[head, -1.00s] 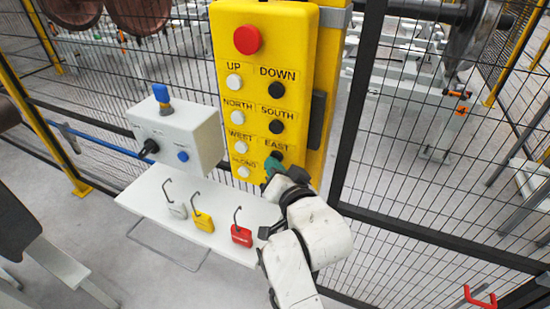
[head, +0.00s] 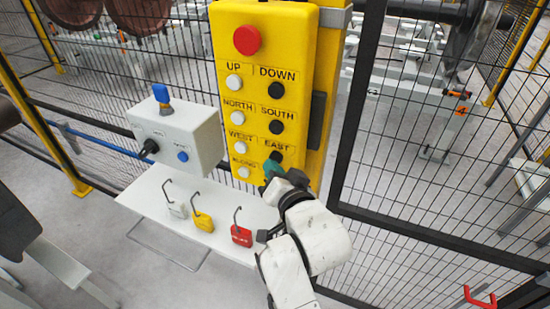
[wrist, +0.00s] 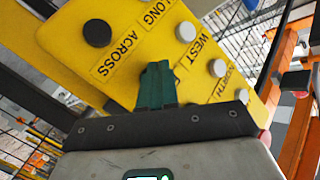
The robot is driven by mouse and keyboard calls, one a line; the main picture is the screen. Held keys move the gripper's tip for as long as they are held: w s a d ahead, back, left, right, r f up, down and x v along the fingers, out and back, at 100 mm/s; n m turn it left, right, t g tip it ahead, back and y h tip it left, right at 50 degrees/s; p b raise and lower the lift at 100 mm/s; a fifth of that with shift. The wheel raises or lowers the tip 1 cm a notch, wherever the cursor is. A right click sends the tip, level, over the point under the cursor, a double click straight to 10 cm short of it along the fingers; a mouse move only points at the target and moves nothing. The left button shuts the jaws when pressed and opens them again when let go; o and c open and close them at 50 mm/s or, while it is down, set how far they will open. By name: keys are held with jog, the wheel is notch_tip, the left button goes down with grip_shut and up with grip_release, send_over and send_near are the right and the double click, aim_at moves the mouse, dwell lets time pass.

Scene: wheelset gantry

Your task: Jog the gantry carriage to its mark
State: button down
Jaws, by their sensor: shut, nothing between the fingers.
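The yellow pendant panel (head: 300,50) hangs upright on the fence, with a red stop button (head: 246,40) on top and labelled buttons below. The black EAST button (head: 277,157) shows just above the tips of my gripper (head: 272,168). My gripper is shut and empty, its teal fingers at the panel's lower right. In the wrist view, the teal fingers (wrist: 157,85) stand before the panel (wrist: 85,55), hiding the EAST button. I cannot tell whether the tips touch it. The dark ACROSS button (wrist: 97,32) is uncovered there. I cannot pick out the gantry carriage or its mark.
A grey box (head: 180,140) with a black knob and blue button stands left of the panel. A white shelf (head: 150,200) below carries white, yellow and red padlocks (head: 241,235). Mesh fence (head: 420,200) runs behind, with wheels and frames beyond it.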

jog(key=shift+s+a, duration=0.2)
jog(key=shift+s, duration=0.25)
jog(key=s, duration=0.1)
jog(key=s+a, duration=0.1)
jog(key=s, duration=0.2)
jog(key=shift+s+a, duration=0.35)
jog(key=shift+s, duration=0.05)
dwell(1.8)
jog(key=s+d+f+g+h, duration=0.3)
jog(key=s+d+f, duration=0.1)
jog(key=d+f, duration=0.5)
jog(key=s+d+f+g+h, duration=0.2)
jog(key=s+d+f+h, duration=0.15)
jog(key=d+f, duration=0.6)
jog(key=s+d+f+g, duration=0.2)
jog(key=s+d+g, duration=0.1)
jog(key=s, duration=0.5)
jog(key=s+d+f+n+g, duration=0.1)
jog(key=s+d+f+g, duration=0.1)
jog(key=s+d, duration=0.4)
jog(key=s+d+f+n+g, duration=0.1)
jog(key=s+d, duration=0.4)
jog(key=s, duration=0.6)
jog(key=f+g, duration=0.1)
jog(key=g, duration=0.1)
jog(key=shift+d+g+h, duration=0.15)
jog(key=shift+g+h, duration=0.2)
jog(key=shift+g, duration=0.05)
